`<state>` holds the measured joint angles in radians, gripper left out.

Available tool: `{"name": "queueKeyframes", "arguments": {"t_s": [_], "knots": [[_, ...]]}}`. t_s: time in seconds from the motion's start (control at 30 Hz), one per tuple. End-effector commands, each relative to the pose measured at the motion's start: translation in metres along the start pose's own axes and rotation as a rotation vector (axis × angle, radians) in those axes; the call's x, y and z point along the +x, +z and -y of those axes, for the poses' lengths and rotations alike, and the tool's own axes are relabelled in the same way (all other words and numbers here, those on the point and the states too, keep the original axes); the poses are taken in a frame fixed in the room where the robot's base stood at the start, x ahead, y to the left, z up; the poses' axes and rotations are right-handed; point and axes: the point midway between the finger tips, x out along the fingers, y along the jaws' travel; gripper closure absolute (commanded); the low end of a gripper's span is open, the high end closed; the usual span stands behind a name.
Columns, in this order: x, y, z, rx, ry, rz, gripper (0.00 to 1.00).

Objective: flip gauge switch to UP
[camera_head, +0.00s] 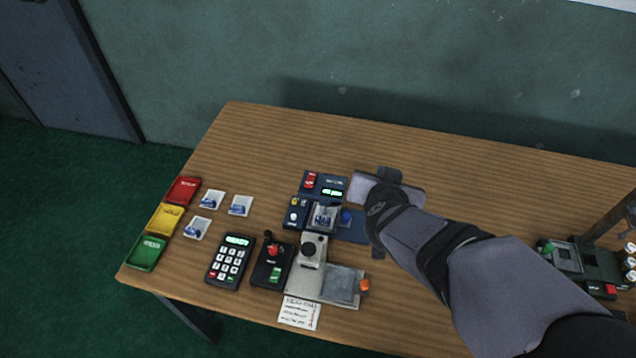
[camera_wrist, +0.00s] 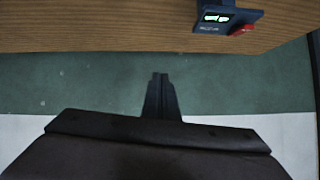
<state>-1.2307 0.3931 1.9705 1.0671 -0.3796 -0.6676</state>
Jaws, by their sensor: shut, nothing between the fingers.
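The gauge (camera_head: 333,185) is a dark blue box with a lit green display, standing at the back of the device cluster. Its red switch (camera_head: 310,180) is at the left end; whether it is up or down is too small to tell. In the wrist view the gauge (camera_wrist: 228,17) shows at the top right, upside down, with the red switch (camera_wrist: 242,29) beside the display. My gripper (camera_wrist: 160,78) is shut and empty, pointing past the table edge in that view. In the head view my wrist is just right of the gauge, apart from it, and the fingertips are not clearly visible.
Red, yellow and green trays (camera_head: 147,252) line the left edge. The table behind the gauge is clear.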

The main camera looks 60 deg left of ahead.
Motion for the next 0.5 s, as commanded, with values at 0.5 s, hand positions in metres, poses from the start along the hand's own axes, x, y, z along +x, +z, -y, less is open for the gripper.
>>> {"name": "queueKeyframes", "arguments": {"t_s": [0.5], "knots": [[-0.040, 0.061, 0.162, -0.121, 0.032, -0.115, 1.00]]}}
